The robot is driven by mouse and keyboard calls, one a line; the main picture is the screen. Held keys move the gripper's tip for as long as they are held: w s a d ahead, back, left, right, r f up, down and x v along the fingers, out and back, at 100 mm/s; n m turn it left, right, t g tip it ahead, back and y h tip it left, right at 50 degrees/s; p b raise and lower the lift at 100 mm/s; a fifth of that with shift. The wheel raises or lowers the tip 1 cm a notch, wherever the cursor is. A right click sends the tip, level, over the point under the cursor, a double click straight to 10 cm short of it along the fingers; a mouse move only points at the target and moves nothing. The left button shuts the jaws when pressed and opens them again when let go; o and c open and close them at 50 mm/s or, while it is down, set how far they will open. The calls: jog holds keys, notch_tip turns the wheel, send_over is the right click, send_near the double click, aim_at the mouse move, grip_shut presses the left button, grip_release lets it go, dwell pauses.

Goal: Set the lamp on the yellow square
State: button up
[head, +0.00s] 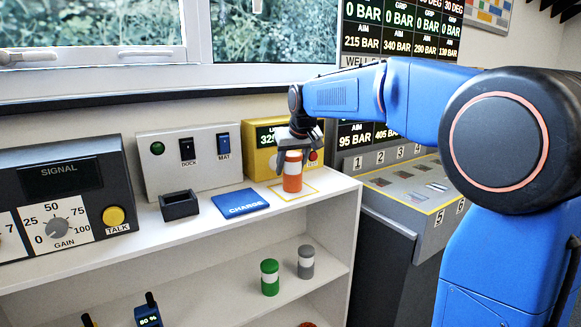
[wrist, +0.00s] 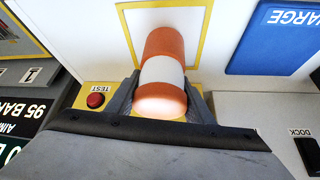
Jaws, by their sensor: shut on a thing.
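An orange lamp with a white band (head: 292,172) stands upright at the right end of the white shelf top. My gripper (head: 292,150) is shut on it from above and behind. In the wrist view the lamp (wrist: 163,75) sits between the two fingers of my gripper (wrist: 163,100). The yellow square outline (head: 312,192) is on the shelf top, and the lamp appears within it in the head view. In the wrist view the yellow square (wrist: 204,30) shows around the lamp's far end. I cannot tell whether the lamp's base touches the surface.
A blue CHARGE pad (head: 240,203) and a black open box (head: 179,206) lie to the left. A yellow meter box (head: 262,150) stands close behind the lamp. Green (head: 270,278) and grey (head: 305,262) banded cylinders stand on the lower shelf. A sloped numbered console (head: 410,185) is at the right.

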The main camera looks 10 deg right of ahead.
aim_at(294, 153)
jog(key=shift+f, duration=0.15)
jog(key=o, duration=1.3)
jog(key=shift+r, duration=0.2)
jog(key=v, duration=1)
jog(key=shift+s+r, duration=0.15)
jog(key=shift+r, duration=0.15)
jog(key=s+d+f, duration=0.2)
jog(key=s+f, duration=0.3)
jog(key=s, duration=0.5)
jog(key=s+d+f, duration=0.2)
jog(key=s+f, duration=0.2)
jog(key=s, duration=0.7)
jog(key=s+d+f+m+g, duration=0.1)
jog(key=s+d+f, duration=0.1)
jog(key=s+f, duration=1.5)
jog(key=shift+s+d+f+h, duration=0.2)
jog(key=shift+s+f+h, duration=0.15)
jog(key=shift+s, duration=0.3)
